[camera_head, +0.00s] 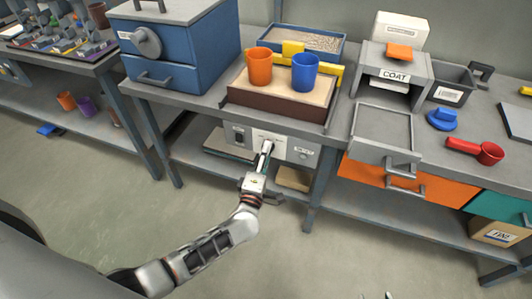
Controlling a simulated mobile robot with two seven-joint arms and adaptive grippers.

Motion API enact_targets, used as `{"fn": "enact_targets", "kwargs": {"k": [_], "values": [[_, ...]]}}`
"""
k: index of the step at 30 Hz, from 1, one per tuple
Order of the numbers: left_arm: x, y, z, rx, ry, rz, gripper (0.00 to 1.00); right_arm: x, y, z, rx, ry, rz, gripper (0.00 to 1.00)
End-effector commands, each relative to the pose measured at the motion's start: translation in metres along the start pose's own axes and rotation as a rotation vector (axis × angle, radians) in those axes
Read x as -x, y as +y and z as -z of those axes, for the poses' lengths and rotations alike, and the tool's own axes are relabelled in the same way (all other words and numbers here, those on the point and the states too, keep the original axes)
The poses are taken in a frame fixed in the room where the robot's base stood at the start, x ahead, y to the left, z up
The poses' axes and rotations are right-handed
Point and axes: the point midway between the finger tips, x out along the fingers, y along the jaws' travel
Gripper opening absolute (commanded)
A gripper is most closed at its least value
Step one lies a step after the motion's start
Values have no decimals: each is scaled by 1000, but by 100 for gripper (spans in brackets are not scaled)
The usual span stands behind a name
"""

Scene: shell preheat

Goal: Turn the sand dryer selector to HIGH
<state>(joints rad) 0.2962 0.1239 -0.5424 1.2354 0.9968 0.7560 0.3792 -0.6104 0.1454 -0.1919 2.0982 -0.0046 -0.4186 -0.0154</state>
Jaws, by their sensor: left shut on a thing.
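A pale control panel (291,150) with small labels is mounted under the bench edge, below a sand-coloured tray. My left gripper (266,148) reaches up to the middle of this panel from the floor side. It is shut on the selector there, which is mostly hidden behind the fingers. The setting of the selector cannot be read.
On the tray (277,116) above stand an orange cup (259,66) and a blue cup (304,72). A blue cabinet (184,43) is to the left. A pulled-out grey drawer (382,131) and an orange drawer (408,183) are to the right. The floor in front is clear.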

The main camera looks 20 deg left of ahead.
Motion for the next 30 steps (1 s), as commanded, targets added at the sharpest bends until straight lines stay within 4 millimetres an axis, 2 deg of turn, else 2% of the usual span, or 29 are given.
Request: {"fn": "enact_targets", "kwargs": {"k": [18,30], "values": [[0,-2,2,-578,-39,-56,6,0,3,2,-2,-2,-7,40],[0,-2,3,-850,-58,-83,6,2,5,7,-2,4,-7,40]]}}
